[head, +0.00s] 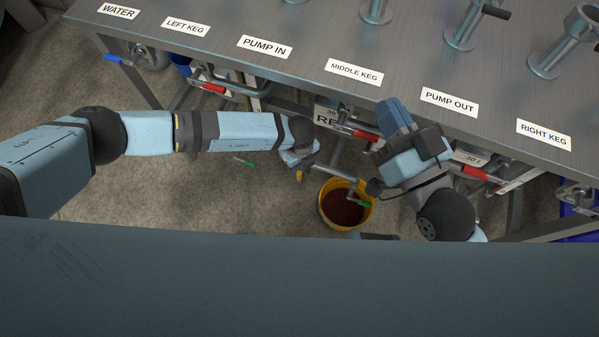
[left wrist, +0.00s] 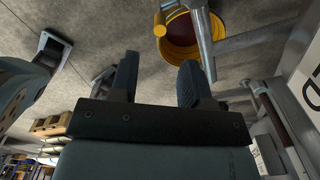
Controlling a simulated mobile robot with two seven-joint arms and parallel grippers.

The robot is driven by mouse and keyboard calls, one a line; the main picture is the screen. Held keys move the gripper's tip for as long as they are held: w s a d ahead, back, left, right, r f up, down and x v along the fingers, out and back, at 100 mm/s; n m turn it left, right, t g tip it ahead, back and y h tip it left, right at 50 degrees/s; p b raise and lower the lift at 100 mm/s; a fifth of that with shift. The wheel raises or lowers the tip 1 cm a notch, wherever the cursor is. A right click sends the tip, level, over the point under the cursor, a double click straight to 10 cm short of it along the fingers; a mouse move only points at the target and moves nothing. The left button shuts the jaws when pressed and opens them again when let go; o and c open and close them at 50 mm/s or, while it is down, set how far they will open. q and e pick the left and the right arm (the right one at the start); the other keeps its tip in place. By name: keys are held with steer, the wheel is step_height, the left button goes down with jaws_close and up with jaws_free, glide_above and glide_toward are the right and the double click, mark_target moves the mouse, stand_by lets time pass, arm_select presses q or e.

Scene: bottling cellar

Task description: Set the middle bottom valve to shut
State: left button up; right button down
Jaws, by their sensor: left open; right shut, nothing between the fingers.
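The lever slants down and right in the head view. My left gripper (head: 303,172) is left of the tap and apart from the lever. In the left wrist view, its two dark fingers (left wrist: 157,82) are spread and empty, with the bucket (left wrist: 178,40) and a metal pipe (left wrist: 205,45) beyond them. My right gripper (head: 373,170) is shut and empty, just right of the tap, partly hidden.
Red levers sit under the bench (head: 300,25) edge at left (head: 212,88), middle (head: 366,135) and right (head: 474,173). Dark liquid (head: 342,209) is in the bucket. Bare floor (head: 190,195) lies lower left.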

mark_target(299, 172)
arm_select(q)
step_height(299, 172, down, 11)
steer(key=b, duration=0.4)
steer(key=shift+r, duration=0.2)
arm_select(e)
step_height(299, 172, down, 7)
steer(key=g, duration=0.2)
steer(key=shift+w+a+n+g, duration=0.2)
steer(key=shift+a+n+g, duration=0.1)
arm_select(q)
jaws_close()
